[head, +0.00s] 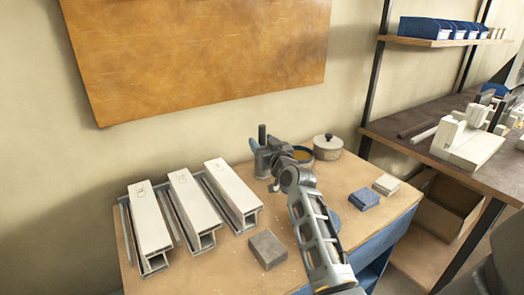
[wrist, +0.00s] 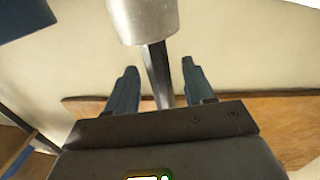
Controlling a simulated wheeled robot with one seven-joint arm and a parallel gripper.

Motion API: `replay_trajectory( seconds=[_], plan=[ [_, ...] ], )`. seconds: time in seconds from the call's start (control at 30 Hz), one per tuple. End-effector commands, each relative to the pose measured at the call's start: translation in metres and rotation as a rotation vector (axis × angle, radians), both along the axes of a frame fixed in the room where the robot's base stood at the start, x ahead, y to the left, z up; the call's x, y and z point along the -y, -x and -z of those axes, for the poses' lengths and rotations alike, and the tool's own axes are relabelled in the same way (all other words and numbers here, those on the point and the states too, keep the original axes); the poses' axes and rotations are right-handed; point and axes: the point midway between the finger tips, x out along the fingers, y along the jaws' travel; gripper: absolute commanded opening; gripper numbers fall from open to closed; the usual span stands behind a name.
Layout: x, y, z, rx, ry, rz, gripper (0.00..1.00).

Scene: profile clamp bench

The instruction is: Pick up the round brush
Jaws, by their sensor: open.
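What looks like the round brush is a pale grey cylinder (wrist: 143,18) with a narrower dark metallic shaft (wrist: 155,68) in the wrist view. The shaft passes between the two blue fingers of my gripper (wrist: 158,66), with a visible gap on each side. My gripper is open. In the head view my gripper (head: 268,152) is over the back of the bench, beside a dark upright rod (head: 262,134) that seems to be the shaft. The brush's lower part is largely hidden there by my gripper, and I cannot see its bristles clearly.
Three pale profiles (head: 194,207) lie on the bench (head: 213,270) at left. A grey block (head: 267,249) lies in front. A lidded pot (head: 328,147) and an open tin (head: 301,153) stand close right of my gripper. Blue (head: 364,200) and cream (head: 386,184) blocks lie farther right.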

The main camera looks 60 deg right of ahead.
Motion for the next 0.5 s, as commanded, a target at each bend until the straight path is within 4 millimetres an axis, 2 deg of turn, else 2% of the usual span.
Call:
replay_trajectory(
  seconds=[0.33,0.5],
  plan=[
    [0.0039,-0.0049,-0.0001,0.000,0.000,-0.001,0.53],
    [0.0039,-0.0048,-0.0001,0.000,0.000,-0.001,0.37]
  ],
)
